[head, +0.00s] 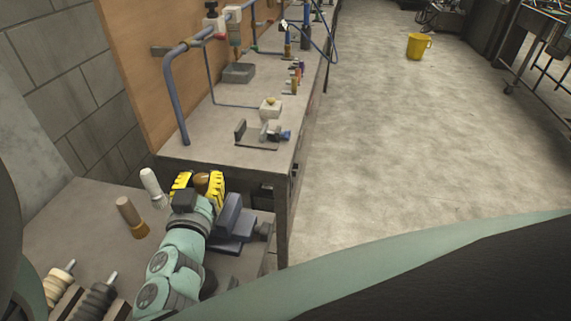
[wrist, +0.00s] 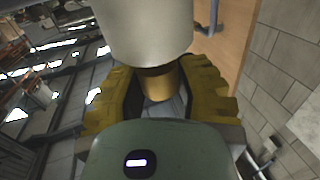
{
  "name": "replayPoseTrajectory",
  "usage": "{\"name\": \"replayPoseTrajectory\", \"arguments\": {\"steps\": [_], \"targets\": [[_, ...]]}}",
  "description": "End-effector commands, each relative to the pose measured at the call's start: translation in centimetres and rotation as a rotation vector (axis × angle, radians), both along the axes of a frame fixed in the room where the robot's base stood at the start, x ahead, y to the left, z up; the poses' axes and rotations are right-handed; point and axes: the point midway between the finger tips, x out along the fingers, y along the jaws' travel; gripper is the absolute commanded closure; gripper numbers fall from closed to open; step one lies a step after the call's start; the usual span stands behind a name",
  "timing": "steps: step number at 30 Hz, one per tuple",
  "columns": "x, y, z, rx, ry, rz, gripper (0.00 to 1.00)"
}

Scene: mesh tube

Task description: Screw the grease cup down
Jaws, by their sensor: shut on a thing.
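My gripper (head: 199,182) has yellow ribbed fingers and is at the near end of the workbench. It is shut on a rounded brown thing (head: 202,181). In the wrist view the fingers lie on both sides of a brass-coloured section (wrist: 158,85), with a wide cream cylinder (wrist: 143,28) above it. The fingers hide much of the held thing, and I cannot tell whether it is the grease cup. A white block with a yellow top (head: 270,106) stands on the workbench (head: 222,150), beyond my gripper.
A brush-like thing with a tan handle (head: 130,213) and a white one (head: 152,186) stand left of my gripper. A small vise-like fixture (head: 258,134) and a grey tray (head: 238,73) are on the workbench. A yellow bucket (head: 416,45) stands on the open floor at right.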

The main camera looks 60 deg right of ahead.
Motion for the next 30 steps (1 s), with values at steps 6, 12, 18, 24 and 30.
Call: {"name": "replayPoseTrajectory", "arguments": {"steps": [6, 12, 18, 24, 30], "targets": [[0.17, 0.13, 0.02, 0.008, 0.001, -0.078, 1.0], [0.24, 0.17, 0.01, 0.009, 0.004, -0.163, 1.0], [0.26, 0.18, -0.02, 0.011, 0.003, -0.269, 1.0], [0.24, 0.15, -0.07, 0.011, 0.004, -0.387, 1.0], [0.18, 0.05, -0.12, 0.01, 0.001, -0.499, 1.0]]}}
